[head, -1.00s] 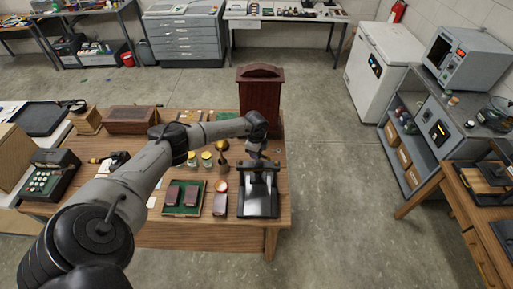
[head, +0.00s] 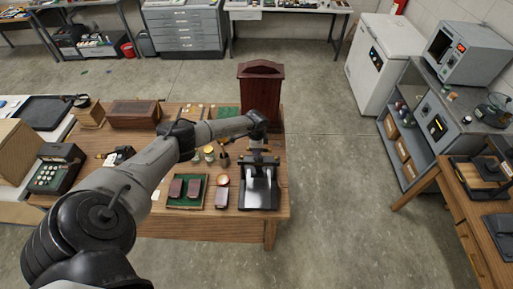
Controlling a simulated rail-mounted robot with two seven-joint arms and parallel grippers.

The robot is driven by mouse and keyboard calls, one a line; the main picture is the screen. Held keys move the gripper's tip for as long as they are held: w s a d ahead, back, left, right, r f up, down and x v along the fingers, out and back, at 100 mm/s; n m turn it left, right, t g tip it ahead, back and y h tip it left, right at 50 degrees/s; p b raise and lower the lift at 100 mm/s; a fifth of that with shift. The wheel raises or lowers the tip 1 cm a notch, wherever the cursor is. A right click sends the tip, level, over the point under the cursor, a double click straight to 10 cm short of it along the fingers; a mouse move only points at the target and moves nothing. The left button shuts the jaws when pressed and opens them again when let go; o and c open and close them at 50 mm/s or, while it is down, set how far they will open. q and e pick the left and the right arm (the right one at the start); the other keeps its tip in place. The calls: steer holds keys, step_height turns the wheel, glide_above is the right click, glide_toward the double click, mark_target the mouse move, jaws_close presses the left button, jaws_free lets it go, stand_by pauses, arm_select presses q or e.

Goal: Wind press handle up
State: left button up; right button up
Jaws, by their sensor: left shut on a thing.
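The press (head: 259,196) is a small dark machine with a black base and grey metal parts. It stands at the right front of the wooden table in the head view. My left gripper (head: 257,152) is directly above the press, pointing down. It is shut on the press handle at the top of the press. The fingers and wrist hide most of the handle, so its exact angle is hard to tell. My right gripper is not in view.
A tall dark red wooden cabinet (head: 261,88) rises behind the press. The floor right of the table is clear.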

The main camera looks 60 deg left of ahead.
arm_select(q)
steer(key=o, duration=0.9)
steer(key=shift+c, duration=0.2)
step_height(320, 180, up, 14)
steer(key=b, duration=0.2)
steer(key=shift+f, duration=0.1)
stand_by(0.6)
